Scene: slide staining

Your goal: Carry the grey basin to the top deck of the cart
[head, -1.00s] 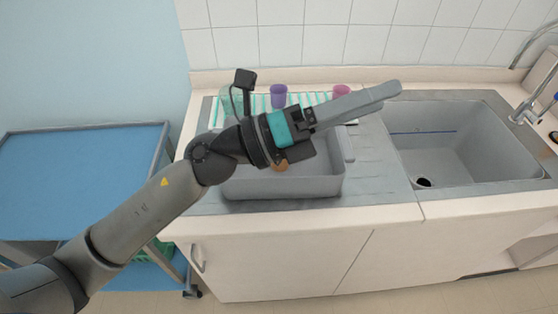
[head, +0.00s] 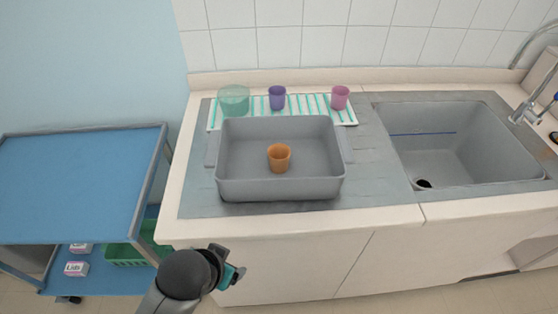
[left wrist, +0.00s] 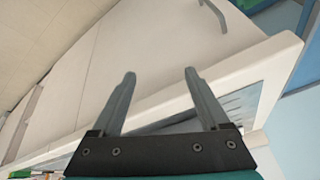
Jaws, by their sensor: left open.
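The grey basin (head: 232,189) sits on the grey drainboard of the counter, left of the sink, in the head view. An orange cup (head: 279,157) stands inside it. The cart (head: 80,185) stands left of the counter, and its blue top deck is bare. My left gripper (head: 236,279) is low in front of the counter, below and apart from the basin. In the left wrist view the two fingers of my left gripper (left wrist: 158,78) are spread with nothing between them, facing the counter front. My right gripper is not in view.
Behind the basin a striped mat (head: 308,110) holds a green tub (head: 233,100), a purple cup (head: 277,97) and a pink cup (head: 340,97). The sink (head: 462,148) is to the right. A green basket (head: 128,255) and small boxes (head: 76,268) are on the cart's lower deck.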

